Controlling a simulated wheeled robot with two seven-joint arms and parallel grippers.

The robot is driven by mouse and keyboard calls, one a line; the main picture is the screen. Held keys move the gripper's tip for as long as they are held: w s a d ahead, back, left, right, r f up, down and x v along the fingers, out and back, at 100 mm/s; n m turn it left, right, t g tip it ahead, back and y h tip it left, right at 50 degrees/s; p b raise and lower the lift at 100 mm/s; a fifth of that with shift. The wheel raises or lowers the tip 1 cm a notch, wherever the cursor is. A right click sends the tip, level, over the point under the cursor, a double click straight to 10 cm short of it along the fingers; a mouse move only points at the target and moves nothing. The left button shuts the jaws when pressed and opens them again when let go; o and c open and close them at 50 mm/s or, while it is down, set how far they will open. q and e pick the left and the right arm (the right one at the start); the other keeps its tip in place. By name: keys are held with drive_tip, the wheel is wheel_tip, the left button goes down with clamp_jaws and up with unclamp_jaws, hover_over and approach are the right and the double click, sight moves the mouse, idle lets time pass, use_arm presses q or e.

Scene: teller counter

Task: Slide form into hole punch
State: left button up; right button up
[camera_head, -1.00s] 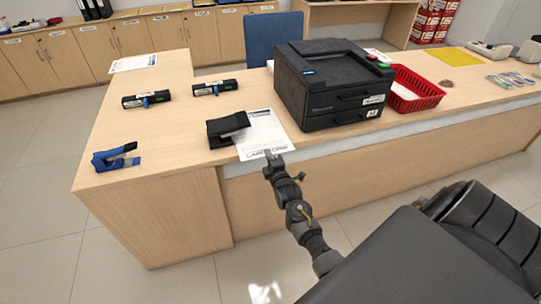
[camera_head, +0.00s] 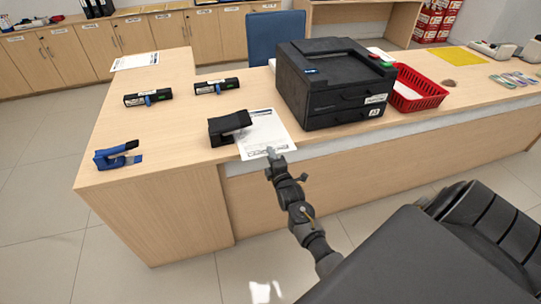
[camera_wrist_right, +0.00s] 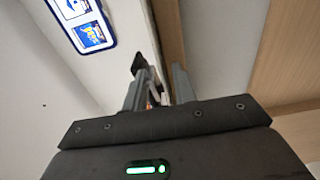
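The form (camera_head: 262,130), a white printed sheet, lies flat on the counter. Its left side meets the black hole punch (camera_head: 228,124); whether its edge is inside the slot is hidden from this angle. My right gripper (camera_head: 271,153) is at the form's near edge, by the counter's front rim. In the right wrist view its two fingers (camera_wrist_right: 160,85) stand apart with a gap between them. I cannot make out the form between them. My left gripper is out of view.
A black printer (camera_head: 335,85) and a red tray (camera_head: 418,90) stand right of the form. A blue stapler-like tool (camera_head: 117,156) and two black devices (camera_head: 148,98) (camera_head: 216,86) lie on the left of the counter (camera_head: 180,140). The counter left of the punch is mostly clear.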

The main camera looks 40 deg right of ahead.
drive_tip(key=v, duration=1)
drive_tip(key=shift+r, duration=0.1)
drive_tip(key=s+a+f+m+g+y, duration=0.2)
drive_tip(key=s+a+f+m+g, duration=0.15)
drive_tip(key=f, duration=0.75)
drive_tip(key=s+a+f+m+g+y, duration=0.15)
drive_tip(key=s+f+m, duration=0.3)
drive_tip(key=f, duration=0.55)
drive_tip(key=s+a+f+m+g+y, duration=0.1)
drive_tip(key=s+a+f+m+g, duration=0.3)
drive_tip(key=f, duration=0.7)
drive_tip(key=s+f+g, duration=0.2)
drive_tip(key=s+f, duration=0.2)
drive_tip(key=s, duration=0.6)
drive_tip(key=s+f+g, duration=0.2)
drive_tip(key=s+f, duration=0.2)
drive_tip(key=s, duration=0.7)
drive_tip(key=s+f+g, duration=0.3)
drive_tip(key=s+f, duration=0.2)
drive_tip(key=s, duration=0.6)
drive_tip(key=shift+a+y, duration=0.15)
drive_tip(key=shift+y, duration=0.3)
